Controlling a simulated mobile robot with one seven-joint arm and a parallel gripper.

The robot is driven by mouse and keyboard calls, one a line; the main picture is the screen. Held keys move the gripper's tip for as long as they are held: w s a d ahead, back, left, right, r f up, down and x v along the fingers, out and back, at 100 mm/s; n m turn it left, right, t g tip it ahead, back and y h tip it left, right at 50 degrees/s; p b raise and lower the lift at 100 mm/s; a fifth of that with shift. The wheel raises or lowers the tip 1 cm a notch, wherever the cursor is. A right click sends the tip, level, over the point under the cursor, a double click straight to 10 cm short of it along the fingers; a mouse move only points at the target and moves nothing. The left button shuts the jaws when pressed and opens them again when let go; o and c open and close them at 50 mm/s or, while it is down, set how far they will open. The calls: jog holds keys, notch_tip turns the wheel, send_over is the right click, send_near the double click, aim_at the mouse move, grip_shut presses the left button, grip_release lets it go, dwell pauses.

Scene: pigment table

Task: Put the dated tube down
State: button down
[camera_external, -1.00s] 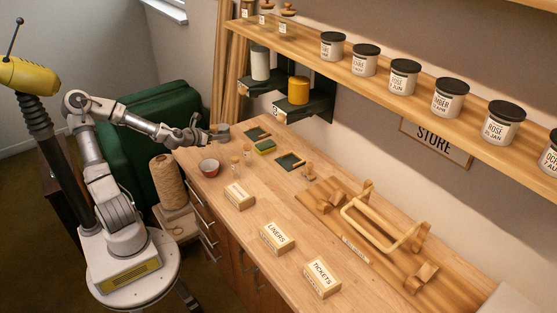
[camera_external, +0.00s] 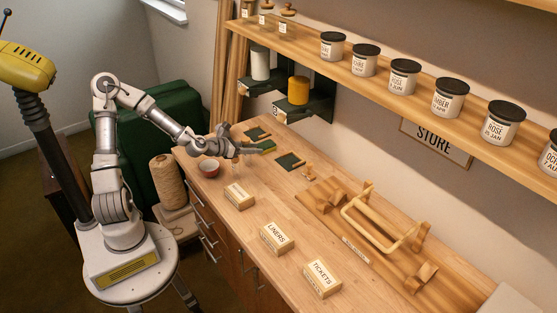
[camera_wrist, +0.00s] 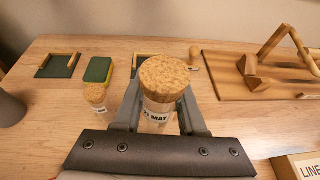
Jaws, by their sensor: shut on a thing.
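In the wrist view my gripper (camera_wrist: 160,112) is shut on a corked glass tube (camera_wrist: 161,110) whose white label reads MAY, with a partly hidden number before it. The tube is upright between the fingers. I cannot tell whether its base touches the table. A second, smaller-looking corked tube (camera_wrist: 96,96) with a label stands on the table to the left. In the external view my gripper (camera_external: 229,141) is over the far left part of the worktable (camera_external: 215,188), just above the tubes, which are faint there.
Dark slates (camera_external: 290,161), a green-yellow sponge (camera_external: 264,146) and a wooden stamp (camera_external: 309,172) lie nearby. Boxes labelled LINERS (camera_external: 277,238) and TICKETS (camera_external: 321,277) and a wooden frame (camera_external: 380,225) stand nearer the camera.

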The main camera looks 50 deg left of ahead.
jog(key=s+d+m+g+h+p, duration=0.25)
jog(key=d+m+h, duration=0.25)
jog(key=d, duration=1.7)
jog(key=shift+t, duration=0.25)
jog(key=w+a+f, duration=0.4)
jog(key=w+a, duration=0.1)
jog(key=w+a+f, duration=0.3)
jog(key=shift+a, duration=0.25)
jog(key=shift+f+h+b, duration=0.3)
jog(key=shift+f+b, duration=0.15)
jog(key=shift+f, duration=1.45)
jog(key=shift+f, duration=0.2)
jog(key=shift+c, duration=2.4)
grip_release()
